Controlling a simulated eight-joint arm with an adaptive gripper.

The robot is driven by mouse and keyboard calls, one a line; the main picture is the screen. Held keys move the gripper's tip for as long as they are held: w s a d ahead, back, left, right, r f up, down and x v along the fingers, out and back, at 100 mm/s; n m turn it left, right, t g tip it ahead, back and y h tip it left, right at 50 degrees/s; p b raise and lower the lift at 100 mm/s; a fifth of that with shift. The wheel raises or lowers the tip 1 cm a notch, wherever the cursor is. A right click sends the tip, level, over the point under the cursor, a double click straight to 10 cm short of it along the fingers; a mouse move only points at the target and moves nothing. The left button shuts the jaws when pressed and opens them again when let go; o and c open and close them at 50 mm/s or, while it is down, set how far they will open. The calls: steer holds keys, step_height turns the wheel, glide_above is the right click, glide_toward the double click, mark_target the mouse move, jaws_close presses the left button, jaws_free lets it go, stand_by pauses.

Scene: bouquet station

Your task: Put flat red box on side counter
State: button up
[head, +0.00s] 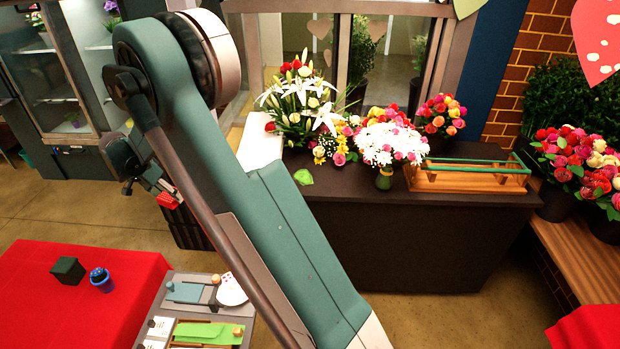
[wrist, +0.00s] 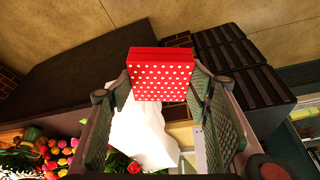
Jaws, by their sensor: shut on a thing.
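The flat red box (wrist: 160,78) with white dots is between the two finger pads of my gripper (wrist: 160,92) in the wrist view. The gripper is shut on it, and it is held in the air. In the head view my gripper (head: 164,190) is left of the large arm link, with the red box (head: 167,201) at its tip. A white-topped counter section (head: 262,143) shows right of the arm, joined to the dark counter (head: 430,225). I cannot tell for sure which part is the side counter. The arm hides part of it.
Flower bouquets (head: 390,143), a green lump (head: 303,177) and a wooden rack (head: 465,178) stand on the dark counter. Dark drawers (wrist: 240,65) are close by the box. A red-covered table (head: 60,300) and a grey table (head: 205,300) with small items are in front.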

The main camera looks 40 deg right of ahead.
steer(key=d+m, duration=0.1)
steer(key=d, duration=1.6)
steer(key=s+d+m, duration=0.1)
steer(key=s+d, duration=0.4)
steer(key=d, duration=1)
steer(key=s+d+f+m+g+b, duration=0.1)
steer(key=s+d, duration=0.5)
steer(key=d, duration=0.8)
steer(key=s+d+f+m, duration=0.1)
steer(key=s+d, duration=0.4)
steer(key=d, duration=1)
steer(key=shift+s+d+m+g, duration=0.3)
steer(key=shift+s+m+g, duration=0.05)
steer(key=shift+m+g, duration=0.05)
steer(key=shift+f, duration=0.1)
steer(key=shift+f, duration=0.1)
steer(key=shift+f, duration=3.05)
steer(key=shift+f, duration=0.1)
steer(key=shift+f, duration=1.75)
steer(key=shift+f, duration=0.15)
